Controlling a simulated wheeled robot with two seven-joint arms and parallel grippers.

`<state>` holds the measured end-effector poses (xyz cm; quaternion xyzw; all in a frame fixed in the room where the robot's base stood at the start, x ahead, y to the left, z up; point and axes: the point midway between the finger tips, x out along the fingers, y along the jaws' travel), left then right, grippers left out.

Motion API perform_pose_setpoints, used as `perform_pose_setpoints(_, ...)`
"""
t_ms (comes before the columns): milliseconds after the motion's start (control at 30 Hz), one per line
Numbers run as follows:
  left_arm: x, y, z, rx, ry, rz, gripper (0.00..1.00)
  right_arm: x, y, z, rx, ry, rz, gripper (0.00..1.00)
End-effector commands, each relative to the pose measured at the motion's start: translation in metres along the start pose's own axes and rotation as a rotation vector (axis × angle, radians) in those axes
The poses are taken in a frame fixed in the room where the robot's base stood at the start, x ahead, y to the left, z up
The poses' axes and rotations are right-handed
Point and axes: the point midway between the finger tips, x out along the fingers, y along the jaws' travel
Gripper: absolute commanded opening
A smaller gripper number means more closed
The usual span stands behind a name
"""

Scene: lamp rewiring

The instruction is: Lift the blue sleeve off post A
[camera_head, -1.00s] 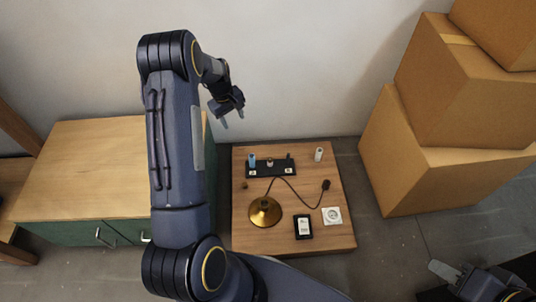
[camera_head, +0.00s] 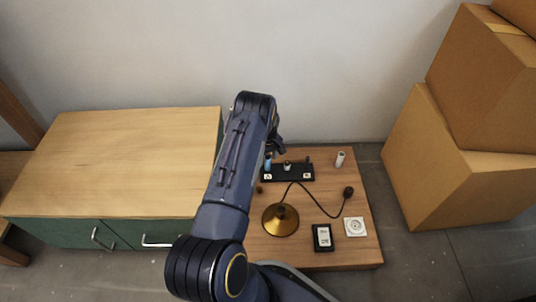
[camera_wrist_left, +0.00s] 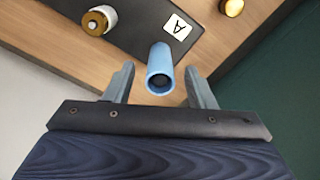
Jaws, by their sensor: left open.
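The blue sleeve (camera_wrist_left: 160,58) is a light blue open tube standing on the black board (camera_wrist_left: 140,22), next to the white label marked A (camera_wrist_left: 178,26). Its dark open top faces the wrist camera. My left gripper (camera_wrist_left: 159,68) is open, with one finger on each side of the sleeve and a gap on both sides. In the head view the sleeve (camera_head: 268,161) shows at the left end of the black board (camera_head: 289,174), with my left gripper (camera_head: 279,149) close by, partly hidden by my arm. Post A itself is hidden inside the sleeve. My right gripper is not seen.
A white and brass post (camera_wrist_left: 97,20) stands farther along the board. The wooden table (camera_head: 340,253) also holds a brass lamp base (camera_head: 281,220) with a black cord, a black box (camera_head: 322,237), a white socket (camera_head: 355,227) and a white cylinder (camera_head: 340,158). Cardboard boxes (camera_head: 450,170) stand right.

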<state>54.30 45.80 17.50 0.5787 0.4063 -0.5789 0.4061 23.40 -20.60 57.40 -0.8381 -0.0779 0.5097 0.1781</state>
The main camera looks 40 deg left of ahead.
Motion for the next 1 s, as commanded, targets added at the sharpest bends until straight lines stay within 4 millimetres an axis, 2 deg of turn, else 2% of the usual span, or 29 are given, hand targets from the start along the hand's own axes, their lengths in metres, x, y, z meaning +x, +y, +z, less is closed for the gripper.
perform_pose_setpoints(33, 0.0083, 0.0002, 0.0, 0.0, 0.0, 0.0, 0.5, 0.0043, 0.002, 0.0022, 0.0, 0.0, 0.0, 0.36)
perform_pose_setpoints(133, 0.0142, 0.0004, -0.0001, 0.0, 0.0, 0.001, 0.5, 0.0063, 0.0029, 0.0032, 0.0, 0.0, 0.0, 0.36)
perform_pose_setpoints(467, 0.0164, 0.0002, 0.0001, 0.0, 0.0, 0.001, 0.5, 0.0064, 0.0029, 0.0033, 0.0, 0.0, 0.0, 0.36)
perform_pose_setpoints(833, 0.0162, 0.0002, 0.0, 0.0, 0.0, 0.0, 0.03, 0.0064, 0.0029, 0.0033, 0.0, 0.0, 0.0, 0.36)
perform_pose_setpoints(1000, 0.0157, 0.0002, 0.0, 0.0, 0.0, 0.0, 0.03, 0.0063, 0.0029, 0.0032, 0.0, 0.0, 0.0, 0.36)
